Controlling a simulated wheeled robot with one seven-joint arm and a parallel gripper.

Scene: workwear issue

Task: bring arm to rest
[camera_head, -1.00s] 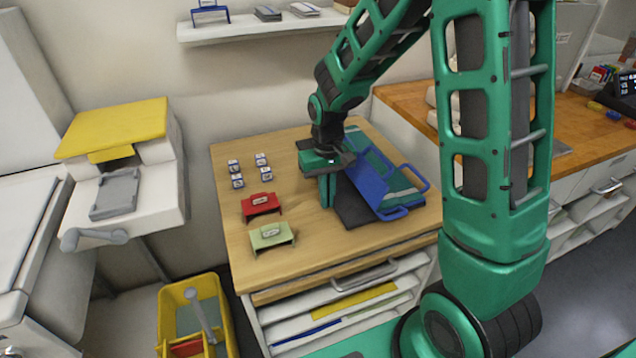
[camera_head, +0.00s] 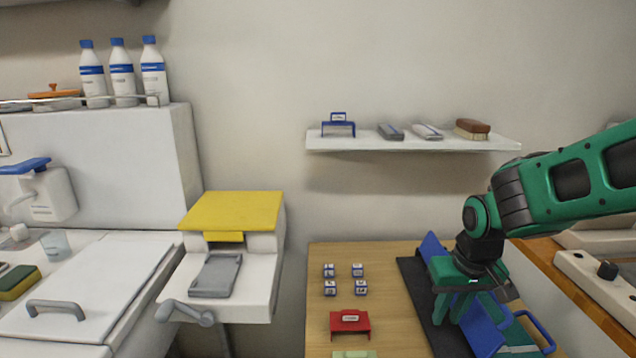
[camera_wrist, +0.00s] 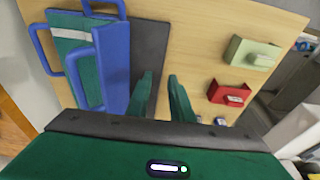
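My gripper (camera_head: 450,316) hangs fingers-down over the wooden table in the head view, beside the blue folding frame (camera_head: 482,334). In the wrist view my gripper (camera_wrist: 161,80) has its two fingers apart, with nothing between them; bare wood and the mat's edge show behind. The blue frame (camera_wrist: 114,62), with a green, grey-striped cloth (camera_wrist: 88,78), lies to the left of the fingers on a dark mat (camera_wrist: 150,45). In the head view my arm hides part of the frame and the dark mat (camera_head: 413,285).
A red holder (camera_head: 350,322) and several small labelled blocks (camera_head: 344,279) stand on the table (camera_head: 385,262) left of the gripper. A pale green holder (camera_head: 354,354) is partly cut off. A wall shelf (camera_head: 400,144) is above. A yellow-topped machine (camera_head: 232,213) stands left.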

